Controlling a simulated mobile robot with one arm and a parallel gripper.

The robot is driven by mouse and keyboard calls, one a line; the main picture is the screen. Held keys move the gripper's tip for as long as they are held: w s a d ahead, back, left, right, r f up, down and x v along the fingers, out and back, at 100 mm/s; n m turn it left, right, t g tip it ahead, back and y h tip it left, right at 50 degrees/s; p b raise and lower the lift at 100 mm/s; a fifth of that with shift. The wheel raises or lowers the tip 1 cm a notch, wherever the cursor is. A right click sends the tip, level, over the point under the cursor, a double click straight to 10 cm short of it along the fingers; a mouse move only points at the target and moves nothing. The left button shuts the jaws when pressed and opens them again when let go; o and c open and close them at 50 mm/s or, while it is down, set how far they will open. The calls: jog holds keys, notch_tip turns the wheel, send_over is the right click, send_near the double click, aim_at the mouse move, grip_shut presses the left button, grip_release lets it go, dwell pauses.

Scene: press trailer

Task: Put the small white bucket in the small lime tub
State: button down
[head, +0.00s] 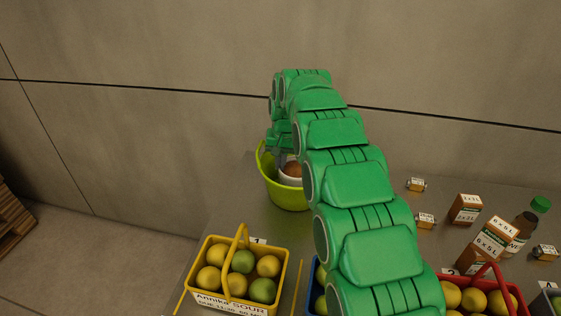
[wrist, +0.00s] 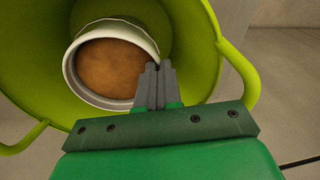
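The small white bucket (wrist: 80,62) has a brown filling and is inside the lime tub (wrist: 200,55) in the wrist view. In the head view the bucket (head: 290,180) shows within the rim of the tub (head: 287,197), partly hidden by my arm. My gripper (wrist: 158,68) is over the tub with its fingers nearly together at the bucket's rim; it appears shut on that rim. I cannot tell whether the bucket touches the tub's floor. The tub stands on the grey table, and its handles show at both sides in the wrist view.
A yellow basket (head: 240,275) of lemons and limes stands at the front left. A red basket (head: 513,298) of yellow fruit is at the front right. Brown cartons (head: 466,209), a bottle (head: 522,228) and small boxes are at the right. A wall (head: 180,50) rises behind the table.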

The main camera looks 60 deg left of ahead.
jog(key=c, duration=1.3)
grip_release()
notch_tip(320, 180, up, 12)
jog(key=d, duration=0.1)
jog(key=shift+w+d, duration=0.2)
jog(key=shift+d, duration=0.1)
